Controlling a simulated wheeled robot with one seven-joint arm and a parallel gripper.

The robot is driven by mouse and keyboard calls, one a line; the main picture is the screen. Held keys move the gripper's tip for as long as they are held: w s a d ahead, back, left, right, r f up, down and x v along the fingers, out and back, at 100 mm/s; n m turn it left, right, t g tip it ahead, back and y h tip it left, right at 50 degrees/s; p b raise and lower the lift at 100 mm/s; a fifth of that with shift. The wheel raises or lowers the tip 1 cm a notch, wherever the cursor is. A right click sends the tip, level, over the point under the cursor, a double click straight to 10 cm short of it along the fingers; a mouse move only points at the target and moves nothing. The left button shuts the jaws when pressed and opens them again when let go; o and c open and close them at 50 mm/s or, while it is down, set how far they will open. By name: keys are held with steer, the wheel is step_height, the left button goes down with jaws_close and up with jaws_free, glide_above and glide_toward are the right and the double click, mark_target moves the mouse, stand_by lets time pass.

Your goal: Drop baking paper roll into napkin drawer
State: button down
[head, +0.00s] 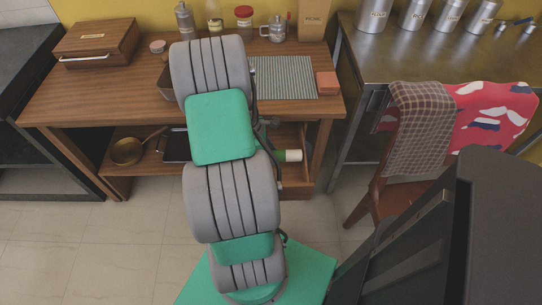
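A roll with a white end and a green band, likely the baking paper roll (293,156), shows below the wooden table's top, just right of my arm. Its left part is hidden behind my arm. I cannot tell whether it lies on the lower shelf, in a drawer or in my gripper. Wooden panels around it may belong to an open drawer (304,136), but no napkin label is readable. My gripper is hidden behind my own grey and green arm links, so its fingers do not show.
The wooden table (60,104) carries a wooden box (95,43), a striped mat (287,78), an orange block (327,84) and jars at the back. A brass pan (125,151) sits on the lower shelf. A chair (372,208) with cloths stands right, before a steel counter (350,75).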

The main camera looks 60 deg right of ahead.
steer(key=shift+f, duration=0.9)
steer(key=shift+f, duration=0.55)
steer(key=shift+f, duration=0.1)
steer(key=c, duration=0.9)
jaws_free()
